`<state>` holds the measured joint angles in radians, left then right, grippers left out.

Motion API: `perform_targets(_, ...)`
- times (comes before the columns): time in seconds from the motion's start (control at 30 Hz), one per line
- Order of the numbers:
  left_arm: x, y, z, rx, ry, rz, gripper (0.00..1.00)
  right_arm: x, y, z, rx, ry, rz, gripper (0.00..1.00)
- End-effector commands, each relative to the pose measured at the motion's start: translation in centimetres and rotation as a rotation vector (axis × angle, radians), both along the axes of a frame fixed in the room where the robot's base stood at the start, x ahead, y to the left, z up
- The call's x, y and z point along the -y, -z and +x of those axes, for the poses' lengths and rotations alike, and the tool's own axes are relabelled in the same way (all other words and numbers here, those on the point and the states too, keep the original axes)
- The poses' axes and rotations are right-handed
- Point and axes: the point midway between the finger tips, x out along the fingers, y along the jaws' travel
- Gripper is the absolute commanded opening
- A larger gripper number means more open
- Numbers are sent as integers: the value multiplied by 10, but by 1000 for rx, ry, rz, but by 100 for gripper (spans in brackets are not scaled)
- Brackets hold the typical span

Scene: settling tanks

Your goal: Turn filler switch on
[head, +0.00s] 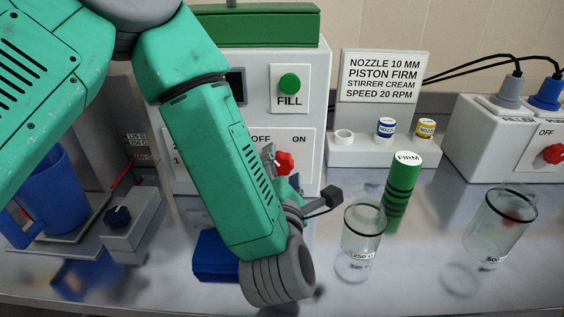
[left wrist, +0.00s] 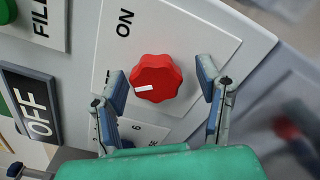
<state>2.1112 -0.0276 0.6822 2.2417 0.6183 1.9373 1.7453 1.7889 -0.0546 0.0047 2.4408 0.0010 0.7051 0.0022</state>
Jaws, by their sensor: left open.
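The red filler switch (head: 285,163) is a knob on the white filler's front panel, between the printed words OFF and ON. In the left wrist view the knob (left wrist: 164,74) fills the middle, and its white mark points left and slightly down, away from the ON label (left wrist: 125,22). My left gripper (left wrist: 160,80) is open, with one finger on each side of the knob; I cannot tell if either touches it. In the head view my left arm hides part of the panel and most of the gripper. My right gripper is not in view.
A green FILL button (head: 289,84) is above the switch, and a dark display (left wrist: 35,104) reads OFF. A glass beaker (head: 362,232) and a green FIRM cylinder (head: 401,190) stand to the right. A blue jug (head: 50,190) stands left. Another box with a red knob (head: 554,154) is far right.

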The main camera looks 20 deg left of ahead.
Motion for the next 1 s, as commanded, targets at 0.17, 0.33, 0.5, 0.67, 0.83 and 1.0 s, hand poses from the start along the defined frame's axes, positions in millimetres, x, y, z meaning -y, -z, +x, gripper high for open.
perform_targets(0.17, -3, 0, 1, 0, -1, -2, 59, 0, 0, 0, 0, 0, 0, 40)
perform_targets(0.33, -5, 1, 1, 0, 0, -4, 28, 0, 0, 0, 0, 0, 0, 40)
perform_targets(0.5, -4, 1, 1, -2, -3, -2, 10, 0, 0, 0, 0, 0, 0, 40)
perform_targets(0.67, -3, 1, 1, -5, -3, 9, 10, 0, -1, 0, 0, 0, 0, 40)
perform_targets(0.83, -2, 0, 0, -20, -1, 55, 10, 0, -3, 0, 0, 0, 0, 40)
perform_targets(1.0, -1, 0, 0, -50, 2, 153, 10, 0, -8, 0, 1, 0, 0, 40)
